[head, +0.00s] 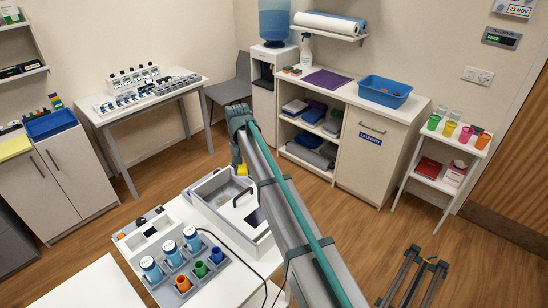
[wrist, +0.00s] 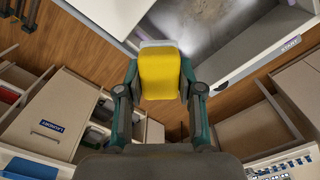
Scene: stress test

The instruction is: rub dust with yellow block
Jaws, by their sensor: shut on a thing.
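My gripper (wrist: 159,85) is shut on the yellow block (wrist: 160,72), with one finger on each side of it. The block has a pale grey layer at its far end. In the head view the yellow block (head: 242,170) shows small below my gripper (head: 239,150), over the far part of the white box. A grey-brown dust patch (wrist: 207,22) lies on a pale surface beyond the block in the wrist view. The block appears apart from it, but the exact gap cannot be told. In the head view the dust is hard to make out.
The white box (head: 262,243) has raised walls and a black handle (head: 243,196). A cabinet with a blue basin (head: 385,91) stands farther back.

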